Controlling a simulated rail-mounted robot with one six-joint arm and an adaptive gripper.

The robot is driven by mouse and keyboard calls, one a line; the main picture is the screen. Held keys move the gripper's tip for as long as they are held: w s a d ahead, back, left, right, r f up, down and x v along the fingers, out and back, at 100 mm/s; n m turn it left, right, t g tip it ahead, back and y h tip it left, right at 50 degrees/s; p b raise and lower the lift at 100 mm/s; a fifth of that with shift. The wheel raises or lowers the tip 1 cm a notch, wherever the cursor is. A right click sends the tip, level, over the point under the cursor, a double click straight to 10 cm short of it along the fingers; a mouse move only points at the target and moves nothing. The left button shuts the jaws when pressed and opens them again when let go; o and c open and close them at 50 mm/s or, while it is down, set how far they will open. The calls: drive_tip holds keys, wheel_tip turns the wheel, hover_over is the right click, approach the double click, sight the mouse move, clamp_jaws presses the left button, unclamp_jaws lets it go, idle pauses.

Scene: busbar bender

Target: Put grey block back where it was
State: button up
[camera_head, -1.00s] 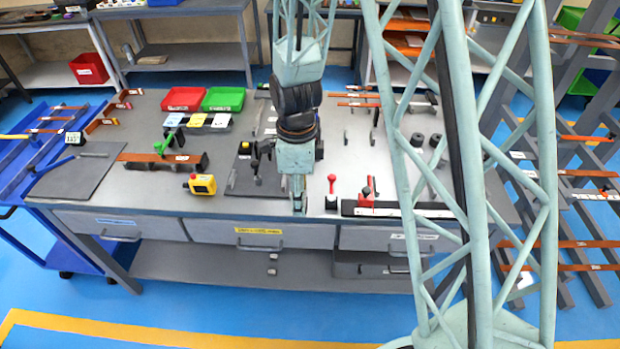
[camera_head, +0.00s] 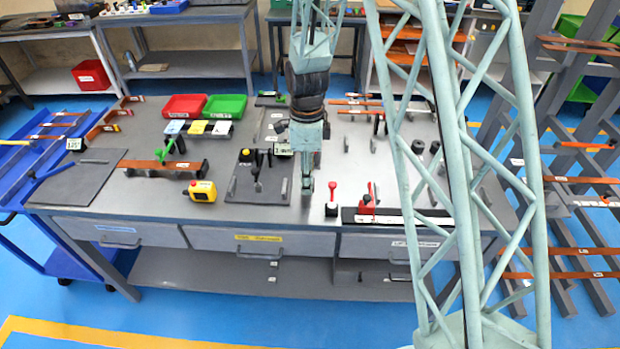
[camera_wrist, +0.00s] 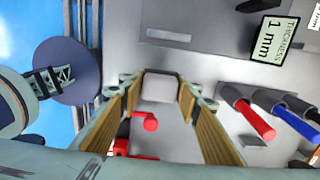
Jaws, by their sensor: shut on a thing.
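The grey block (camera_wrist: 160,87) shows between the two finger pads in the wrist view, near the fingertips. My gripper (camera_wrist: 158,92) is shut on it. In the head view my gripper (camera_head: 307,190) points down over the front middle of the workbench (camera_head: 255,212), just left of a red-knobbed lever (camera_head: 332,192). The block is too small there to tell from the fingertips. I cannot tell whether it touches the bench top.
A dark plate with black fixtures (camera_head: 258,190) lies left of my gripper. A thickness sign (camera_wrist: 275,38) and red and blue handles (camera_wrist: 255,122) are on the right in the wrist view. A yellow box (camera_head: 202,191) stands further left.

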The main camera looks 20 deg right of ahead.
drive_tip(key=shift+w+d+f, duration=0.1)
drive_tip(key=shift+w+d, duration=0.3)
drive_tip(key=shift+w, duration=0.4)
drive_tip(key=shift+w+d+f, duration=0.1)
drive_tip(key=shift+w+d, duration=0.3)
drive_tip(key=shift+w, duration=0.4)
drive_tip(key=shift+w, duration=0.1)
drive_tip(key=shift+w+d, duration=0.1)
drive_tip(key=shift+w, duration=0.1)
drive_tip(key=shift+w+d+f, duration=0.1)
drive_tip(key=shift+f, duration=0.1)
drive_tip(key=shift+f+b, duration=0.3)
drive_tip(key=shift+f, duration=1.25)
drive_tip(key=shift+f, duration=0.15)
drive_tip(key=o, duration=0.8)
drive_tip(key=shift+r, duration=0.2)
